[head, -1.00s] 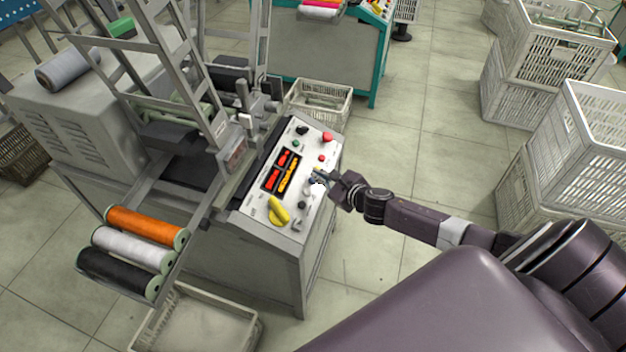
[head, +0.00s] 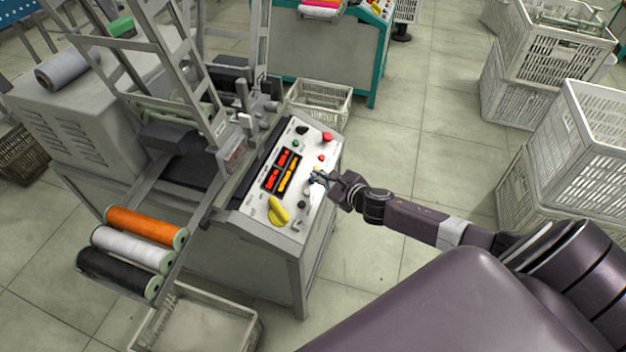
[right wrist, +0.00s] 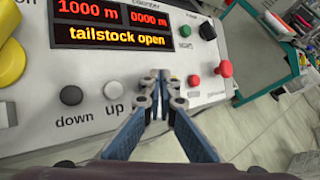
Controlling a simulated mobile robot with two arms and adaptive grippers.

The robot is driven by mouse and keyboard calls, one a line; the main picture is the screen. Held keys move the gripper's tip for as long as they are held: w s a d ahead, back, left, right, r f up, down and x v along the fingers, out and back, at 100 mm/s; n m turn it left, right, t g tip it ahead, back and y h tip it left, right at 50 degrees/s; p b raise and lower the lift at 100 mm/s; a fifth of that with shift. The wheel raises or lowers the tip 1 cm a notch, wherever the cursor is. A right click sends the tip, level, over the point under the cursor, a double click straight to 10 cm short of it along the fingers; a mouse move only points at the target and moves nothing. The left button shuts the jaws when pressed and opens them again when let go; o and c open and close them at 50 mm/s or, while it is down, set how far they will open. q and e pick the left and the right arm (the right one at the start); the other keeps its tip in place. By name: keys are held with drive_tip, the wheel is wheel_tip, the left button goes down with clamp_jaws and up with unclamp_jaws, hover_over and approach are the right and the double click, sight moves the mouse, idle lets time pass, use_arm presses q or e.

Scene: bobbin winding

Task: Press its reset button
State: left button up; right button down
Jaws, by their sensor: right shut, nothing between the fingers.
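The winding machine's control panel (head: 313,150) slopes below my right gripper (head: 318,179). In the right wrist view my right gripper (right wrist: 160,76) is shut and empty, its blue fingers together over the panel's lower edge, right of the "up" button (right wrist: 113,89). The "down" button (right wrist: 71,95) is further left. I cannot make out a reset label; the fingers hide part of the panel. Whether the tips touch it I cannot tell. The display (right wrist: 110,22) reads "1000 m", "0000 m" and "tailstock open". My left gripper is not in view.
A green button (right wrist: 193,53), a black knob (right wrist: 208,31) and a red mushroom button (right wrist: 225,68) lie right of the fingers. A yellow knob (head: 278,210) sits at the panel's near end. White crates (head: 592,120) stand right; the floor between is clear.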

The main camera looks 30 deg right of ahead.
drive_tip(key=shift+w+f, duration=0.1)
drive_tip(key=shift+f, duration=0.15)
drive_tip(key=shift+a+f+b, duration=0.15)
drive_tip(key=shift+f+b, duration=0.1)
drive_tip(key=shift+b, duration=0.05)
idle(0.4)
drive_tip(key=shift+w+f, duration=0.1)
drive_tip(key=shift+f, duration=0.1)
idle(0.4)
drive_tip(key=shift+s+r+p, duration=0.25)
drive_tip(key=shift+r+p, duration=0.4)
drive_tip(key=shift+r, duration=0.15)
drive_tip(key=shift+d, duration=0.2)
drive_tip(key=r+p, duration=0.1)
drive_tip(key=s+d+r+p, duration=0.1)
drive_tip(key=r, duration=0.1)
drive_tip(key=r+p, duration=0.1)
drive_tip(key=p, duration=0.1)
drive_tip(key=shift+s+d+r, duration=0.2)
drive_tip(key=shift+s+r, duration=0.05)
drive_tip(key=shift+s, duration=0.05)
